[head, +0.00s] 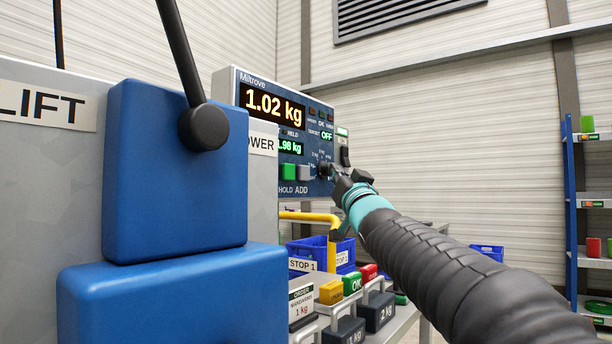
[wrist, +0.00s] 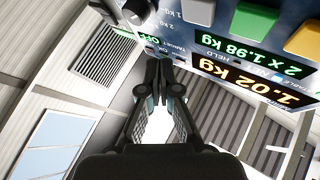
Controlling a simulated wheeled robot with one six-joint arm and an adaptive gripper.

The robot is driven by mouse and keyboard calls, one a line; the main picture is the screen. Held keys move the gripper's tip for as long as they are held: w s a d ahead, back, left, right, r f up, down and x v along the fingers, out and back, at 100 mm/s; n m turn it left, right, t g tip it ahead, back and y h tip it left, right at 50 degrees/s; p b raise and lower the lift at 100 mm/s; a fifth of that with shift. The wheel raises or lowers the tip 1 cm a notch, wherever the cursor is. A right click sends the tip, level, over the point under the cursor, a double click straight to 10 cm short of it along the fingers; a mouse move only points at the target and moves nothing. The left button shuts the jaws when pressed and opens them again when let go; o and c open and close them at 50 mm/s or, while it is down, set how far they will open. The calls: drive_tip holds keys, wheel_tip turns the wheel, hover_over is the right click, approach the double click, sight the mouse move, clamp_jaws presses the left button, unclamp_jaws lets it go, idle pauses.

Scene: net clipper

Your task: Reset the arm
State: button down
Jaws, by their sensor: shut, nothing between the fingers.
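My gripper (head: 334,180) is at the front of the Miltrove weighing panel (head: 232,92), close to its black knob (head: 323,170). In the wrist view my gripper (wrist: 160,74) is shut, its fingertips together and empty. Contact with the panel cannot be told. The main display (head: 272,103) reads 1.02 kg in amber. A green line below reads 2 x 1.98 kg in the wrist view (wrist: 265,60). The green button (head: 288,172) and a grey button (head: 304,172) sit low on the panel. A green OFF shows at its right.
Large blue blocks (head: 178,175) and a grey LIFT housing (head: 40,160) fill the left. Below the panel are a yellow rail (head: 305,216), blue STOP 1 bins (head: 308,252) and labelled weights (head: 378,310). A shelf rack (head: 572,200) stands far right.

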drive_tip(key=s+d+f+m+g+h, duration=0.1)
drive_tip(key=s+d+f+g+h, duration=0.15)
drive_tip(key=s+d+f, duration=0.4)
drive_tip(key=s+d+f+m+g+h, duration=0.1)
drive_tip(key=s+f+g+h, duration=0.15)
drive_tip(key=f, duration=0.75)
drive_tip(key=s+d+f+m+g+h, duration=0.1)
drive_tip(key=s+d+f+g+h, duration=0.15)
drive_tip(key=s+f, duration=0.45)
drive_tip(key=s+d+f+n+g, duration=0.1)
drive_tip(key=s+f+g, duration=0.8)
drive_tip(key=s+f, duration=1.4)
wheel_tip(320, 180, down, 4)
drive_tip(key=shift+s+d+r+n, duration=0.25)
drive_tip(key=shift+d+n, duration=0.15)
drive_tip(key=shift+d, duration=0.5)
